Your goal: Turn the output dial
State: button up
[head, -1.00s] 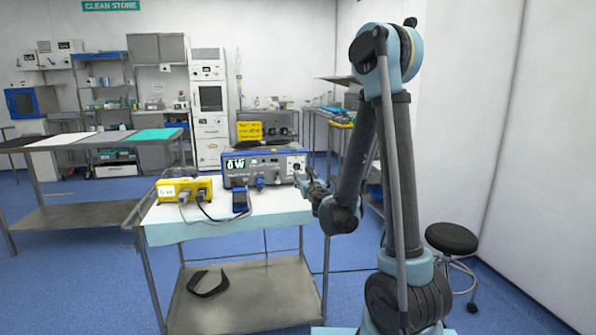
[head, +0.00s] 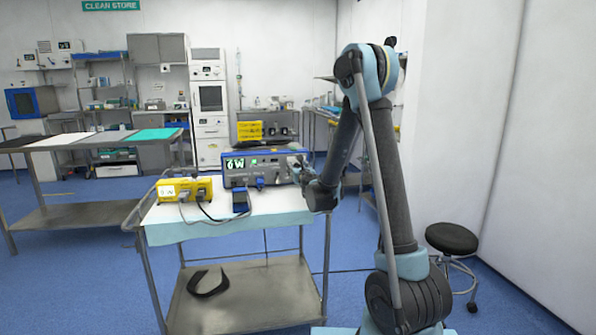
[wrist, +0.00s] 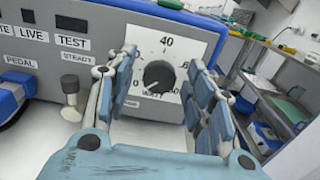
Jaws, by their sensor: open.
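The output dial (wrist: 159,77) is a dark round knob on a white scale plate marked 0 and 40, on the front of a grey and blue unit (wrist: 90,35). In the wrist view the dial shows between the fingers of my gripper (wrist: 160,88), which is open. Whether the fingertips touch the dial or plate, I cannot tell. My gripper (head: 303,172) is at the unit's right end, where the dial is hidden.
A yellow box (head: 185,190) with cables and a small blue device (head: 240,201) stand on the cart, left of my gripper. A toggle (wrist: 70,90) and a blue connector (wrist: 12,100) are left of the dial. A stool (head: 451,238) stands at the right.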

jog(key=shift+w, duration=0.1)
jog(key=c, duration=1.1)
jog(key=shift+o, duration=0.2)
jog(key=shift+m, duration=0.3)
jog(key=m, duration=1.7)
jog(key=shift+d+f, duration=0.15)
jog(key=shift+d, duration=0.2)
jog(key=shift+a+m, duration=0.15)
jog(key=shift+m, duration=0.95)
